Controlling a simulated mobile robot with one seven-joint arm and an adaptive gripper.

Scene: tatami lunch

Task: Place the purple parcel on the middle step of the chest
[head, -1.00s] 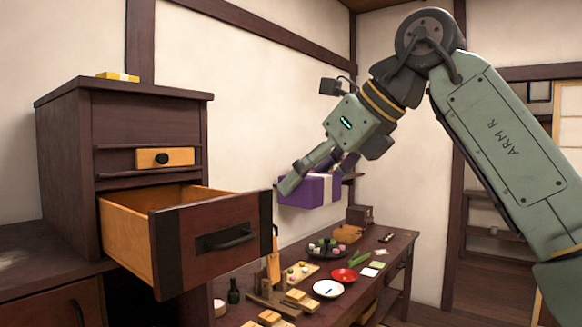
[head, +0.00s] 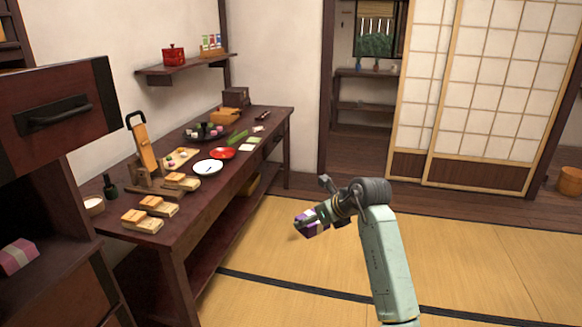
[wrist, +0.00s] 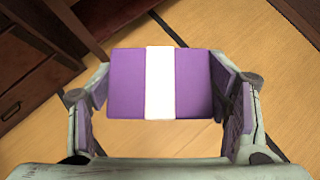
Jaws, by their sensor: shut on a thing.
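My gripper (head: 312,219) is shut on the purple parcel (head: 306,228), which it holds in the air above the tatami, right of the long table. In the wrist view the purple parcel (wrist: 126,84) has a broad white band and sits between the two fingers. The dark wood chest (head: 45,195) stands at the left edge, only partly in view. Its open drawer (head: 85,125) juts out. Below the drawer, a pink parcel with a pale band (head: 15,257) lies on a lower surface of the chest.
Sliding screens (head: 480,90) stand at the back. The tatami floor (head: 265,255) between table and arm is clear.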

